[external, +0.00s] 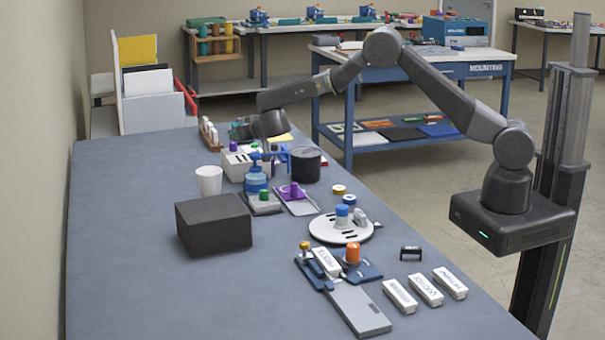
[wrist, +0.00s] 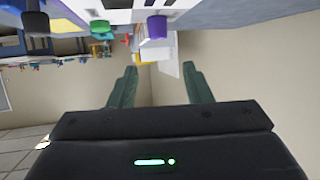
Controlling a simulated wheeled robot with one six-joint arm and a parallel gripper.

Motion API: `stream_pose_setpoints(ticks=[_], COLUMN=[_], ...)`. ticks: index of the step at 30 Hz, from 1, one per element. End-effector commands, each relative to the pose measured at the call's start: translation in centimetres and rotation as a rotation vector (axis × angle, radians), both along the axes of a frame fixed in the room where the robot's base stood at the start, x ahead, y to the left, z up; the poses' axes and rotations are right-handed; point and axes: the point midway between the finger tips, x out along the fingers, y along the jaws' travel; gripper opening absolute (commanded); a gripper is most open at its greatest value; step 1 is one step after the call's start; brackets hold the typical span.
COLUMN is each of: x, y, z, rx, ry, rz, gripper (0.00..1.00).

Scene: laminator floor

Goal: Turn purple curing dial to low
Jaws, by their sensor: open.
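A purple knob (external: 233,146) stands by the white slotted block near the far end of the bench. Another purple knob (external: 294,190) stands on a flat plate with a purple patch, nearer the middle. I cannot tell which is the curing dial, and its markings are too small to read. My gripper (external: 243,130) is above the far part of the bench, close to the first knob in the picture. In the wrist view, my gripper (wrist: 160,68) has its fingers apart with nothing held between them. A purple knob (wrist: 157,27) shows beyond the fingertips, apart from them.
The white slotted block (external: 237,167), a blue bottle (external: 256,180), a black cup (external: 305,165) and a white cup (external: 209,180) crowd around the gripper's side of the bench. A dark box (external: 214,225) stands nearer. The bench's left side is clear.

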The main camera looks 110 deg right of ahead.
Motion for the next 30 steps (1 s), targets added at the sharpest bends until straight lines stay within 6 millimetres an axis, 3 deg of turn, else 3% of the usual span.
stream_pose_setpoints(ticks=[3,15,30], x=[0.0,1.4,1.7], y=[0.0,-5.5,-6.7], z=[-2.9,-4.6,-5.3], rx=[0.002,0.001,0.0], ry=[0.004,-0.002,-0.001], rz=[0.0,-0.003,-0.001], gripper=[0.45,0.45,0.45])
